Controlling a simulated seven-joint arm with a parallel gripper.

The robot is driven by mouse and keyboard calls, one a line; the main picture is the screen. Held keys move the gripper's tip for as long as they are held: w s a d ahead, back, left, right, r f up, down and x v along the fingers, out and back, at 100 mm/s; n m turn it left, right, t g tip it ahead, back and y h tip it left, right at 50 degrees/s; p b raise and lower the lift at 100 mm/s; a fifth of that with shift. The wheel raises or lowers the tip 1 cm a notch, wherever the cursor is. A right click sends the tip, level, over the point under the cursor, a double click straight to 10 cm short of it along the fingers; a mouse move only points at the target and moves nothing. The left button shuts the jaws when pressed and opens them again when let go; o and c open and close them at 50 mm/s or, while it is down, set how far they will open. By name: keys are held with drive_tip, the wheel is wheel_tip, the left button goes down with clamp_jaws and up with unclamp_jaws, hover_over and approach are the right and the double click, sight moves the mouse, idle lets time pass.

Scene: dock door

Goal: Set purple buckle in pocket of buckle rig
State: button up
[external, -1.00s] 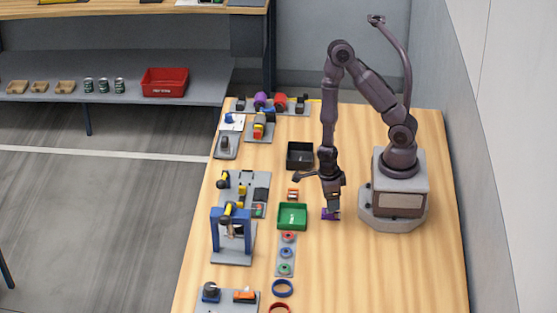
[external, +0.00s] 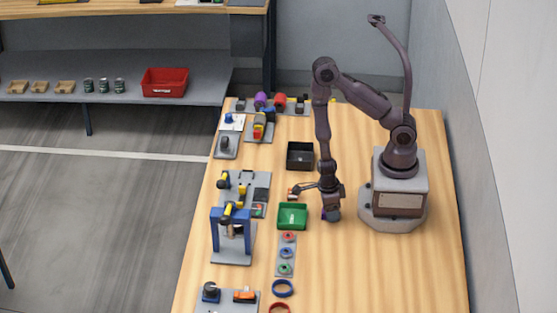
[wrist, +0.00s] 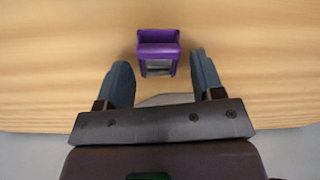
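The purple buckle (wrist: 158,50) lies on the wooden table, seen in the wrist view between and slightly beyond the two fingertips. My gripper (wrist: 161,66) is open, with a gap to the buckle on both sides. In the external view my gripper (external: 332,213) is low over the table, right of the green bin, and hides most of the buckle (external: 323,214). Several fixtures stand on the left of the table; I cannot tell for sure which is the buckle rig. One grey plate (external: 262,181) carries yellow and black parts.
A green bin (external: 292,216) stands just left of my gripper, and a black bin (external: 300,155) is farther back. A blue gantry fixture (external: 232,232) stands at left. A plate with colored rings (external: 286,254) lies in front of the green bin. The right front table is clear.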

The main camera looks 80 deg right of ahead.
drive_tip(key=c, duration=1)
drive_tip(key=shift+r, duration=0.2)
wheel_tip(320, 180, up, 10)
drive_tip(key=shift+f, duration=0.2)
